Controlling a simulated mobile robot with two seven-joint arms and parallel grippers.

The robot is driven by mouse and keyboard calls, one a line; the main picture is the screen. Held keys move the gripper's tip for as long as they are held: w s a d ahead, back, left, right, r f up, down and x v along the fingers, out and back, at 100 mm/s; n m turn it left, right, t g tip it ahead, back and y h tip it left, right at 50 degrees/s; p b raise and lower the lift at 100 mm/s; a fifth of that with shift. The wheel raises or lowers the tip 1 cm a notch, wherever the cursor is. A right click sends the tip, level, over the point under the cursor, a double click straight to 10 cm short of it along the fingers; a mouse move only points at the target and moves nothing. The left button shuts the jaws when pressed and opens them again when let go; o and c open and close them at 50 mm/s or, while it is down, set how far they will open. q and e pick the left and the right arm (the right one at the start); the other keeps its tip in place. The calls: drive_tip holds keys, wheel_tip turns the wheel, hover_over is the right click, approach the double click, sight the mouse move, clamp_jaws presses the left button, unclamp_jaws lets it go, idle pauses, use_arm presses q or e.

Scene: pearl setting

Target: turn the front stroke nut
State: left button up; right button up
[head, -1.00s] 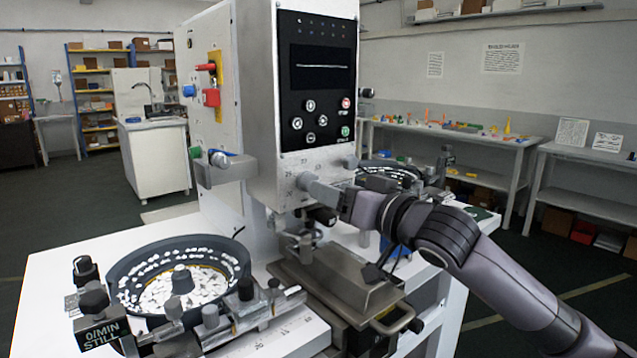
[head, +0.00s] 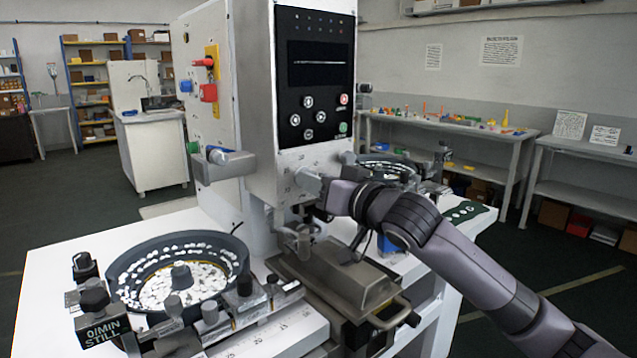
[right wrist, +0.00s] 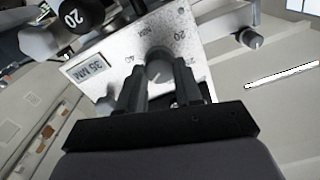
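The front stroke nut (head: 308,182) is a small round grey knob low on the machine's front, on a plate with a number scale. In the right wrist view its round face (right wrist: 158,70) shows between my fingertips, beside a "35 MM" label. My right gripper (head: 325,190) is at the nut from the right. In the right wrist view, my right gripper (right wrist: 160,78) has one finger on each side of the nut, close to it. The fingers look apart, and firm contact cannot be made out. My left gripper is not in view.
The machine's control panel (head: 318,75) stands above the nut. A metal block with a handle (head: 335,280) lies below my right arm. A round bowl of white pieces (head: 125,262) is at left, with several knobs in front. A second bowl (head: 385,165) stands behind my wrist.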

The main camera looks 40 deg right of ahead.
drive_tip(key=shift+n+p, duration=3.85)
drive_tip(key=shift+n, duration=1.95)
drive_tip(key=o, duration=1)
drive_tip(key=shift+o, duration=0.2)
drive_tip(key=shift+s, duration=0.1)
